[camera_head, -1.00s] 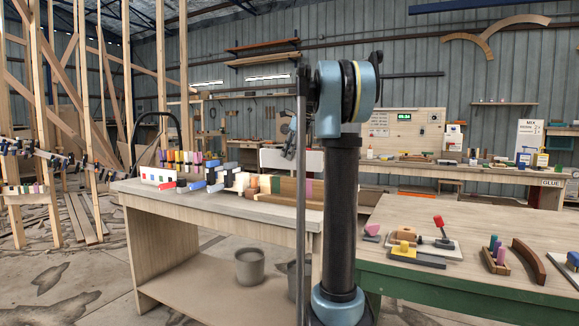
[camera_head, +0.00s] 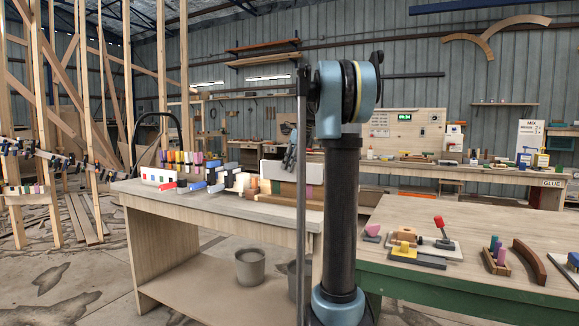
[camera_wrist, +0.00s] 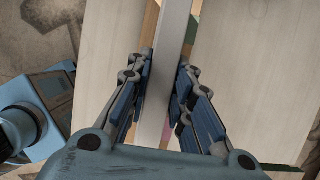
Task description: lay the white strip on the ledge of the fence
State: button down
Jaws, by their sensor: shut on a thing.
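My gripper (camera_wrist: 165,75) is shut on the white strip (camera_wrist: 164,110), which runs lengthwise between the blue finger pads in the wrist view. In the head view the strip (camera_head: 272,169) is held roughly level just above the brown wooden fence (camera_head: 287,189) on the near bench. My gripper (camera_head: 289,160) is above the strip there, partly behind my arm. I cannot tell whether the strip touches the fence's ledge. In the wrist view the strip covers most of what lies below it.
The near bench (camera_head: 215,204) carries coloured clamps and blocks (camera_head: 205,182) left of the fence. A green-sided table (camera_head: 470,284) with small tools stands at the right. A grey bucket (camera_head: 250,267) sits on the bench's lower shelf. The bench's left front is bare.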

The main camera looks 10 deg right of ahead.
jog(key=shift+f, duration=0.1)
jog(key=c, duration=1.4)
grip_release()
jog(key=shift+r, duration=0.45)
jog(key=v, duration=1.2)
jog(key=shift+r, duration=0.15)
jog(key=shift+s, duration=0.1)
